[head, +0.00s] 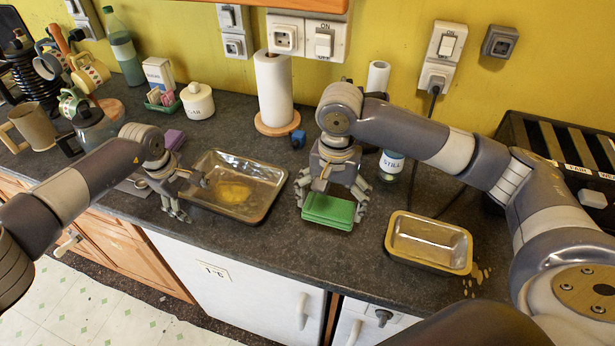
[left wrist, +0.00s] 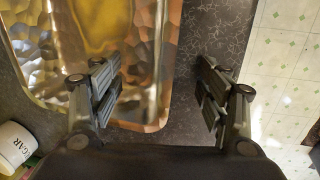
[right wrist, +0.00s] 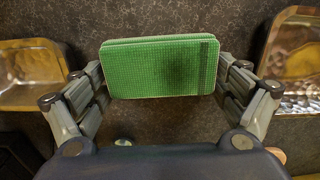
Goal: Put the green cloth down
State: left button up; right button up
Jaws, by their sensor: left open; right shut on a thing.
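The folded green cloth (head: 328,210) is a flat, layered rectangle near the front of the dark counter, between two metal trays. My right gripper (head: 330,205) is shut on it. In the right wrist view the green cloth (right wrist: 160,67) sits between both fingers, over the counter; whether it touches the counter I cannot tell. My left gripper (head: 178,200) is open and empty at the left edge of the larger tray. In the left wrist view the left gripper (left wrist: 160,95) has its fingers wide apart, over the tray's rim and the counter.
The large metal tray (head: 262,206) holds a yellow patch. A smaller tray (head: 430,264) stands right of the cloth, near the front edge. A paper towel roll (head: 273,90), a blue block (head: 298,139) and a jar marked STILL (head: 391,163) stand behind. Bare counter (head: 300,250) lies in front.

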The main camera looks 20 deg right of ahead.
aim_at(332, 201)
notch_tip(332, 201, down, 9)
jog(key=shift+r, duration=0.1)
dwell(0.3)
jog(key=o, duration=0.7)
notch_tip(332, 201, up, 12)
jog(key=shift+r, duration=0.1)
dwell(0.6)
